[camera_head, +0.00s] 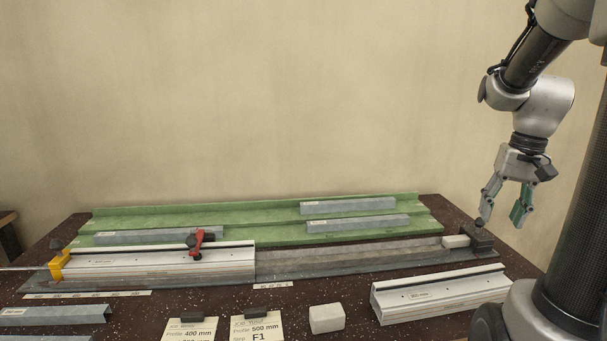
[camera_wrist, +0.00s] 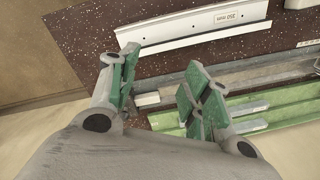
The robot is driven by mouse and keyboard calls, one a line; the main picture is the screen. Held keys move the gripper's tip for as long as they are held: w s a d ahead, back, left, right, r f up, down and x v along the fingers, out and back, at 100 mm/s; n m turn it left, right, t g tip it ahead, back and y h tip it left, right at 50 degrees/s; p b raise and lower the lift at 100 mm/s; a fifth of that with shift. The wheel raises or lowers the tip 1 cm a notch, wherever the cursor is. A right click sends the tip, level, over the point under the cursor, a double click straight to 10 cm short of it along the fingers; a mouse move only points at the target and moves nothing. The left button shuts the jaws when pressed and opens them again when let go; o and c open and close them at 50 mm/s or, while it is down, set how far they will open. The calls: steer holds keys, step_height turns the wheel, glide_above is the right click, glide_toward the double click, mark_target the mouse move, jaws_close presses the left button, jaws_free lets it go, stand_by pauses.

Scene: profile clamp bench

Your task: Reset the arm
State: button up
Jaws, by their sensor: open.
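My gripper (camera_head: 506,204) hangs from my arm at the right of the head view, above the right end of the bench. It is open and nothing shows between its fingers. In the wrist view my gripper (camera_wrist: 153,92) shows two spread fingers with green pads. Below it, at the right end of the clamp rail (camera_head: 350,258), stand a dark end block (camera_head: 480,240) and a small pale block (camera_head: 456,241). The gripper appears apart from them.
A green stepped rack (camera_head: 270,236) holds several grey profiles. A white profile (camera_head: 160,264) lies on the rail's left, with a red clamp (camera_head: 197,243) and a yellow end piece (camera_head: 57,266). Another white profile (camera_head: 440,293) lies front right. Cards (camera_head: 257,329) and a white block (camera_head: 326,318) stand in front.

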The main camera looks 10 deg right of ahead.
steer(key=s+a+r+n+t, duration=0.3)
steer(key=s+a, duration=0.6)
steer(key=a, duration=0.4)
steer(key=r+n, duration=0.1)
steer(key=n, duration=0.1)
steer(key=shift+s+a+n+t+h, duration=0.15)
steer(key=shift+n+t+h, duration=0.15)
steer(key=shift+t+h, duration=0.1)
steer(key=shift+o, duration=0.2)
stand_by(1.0)
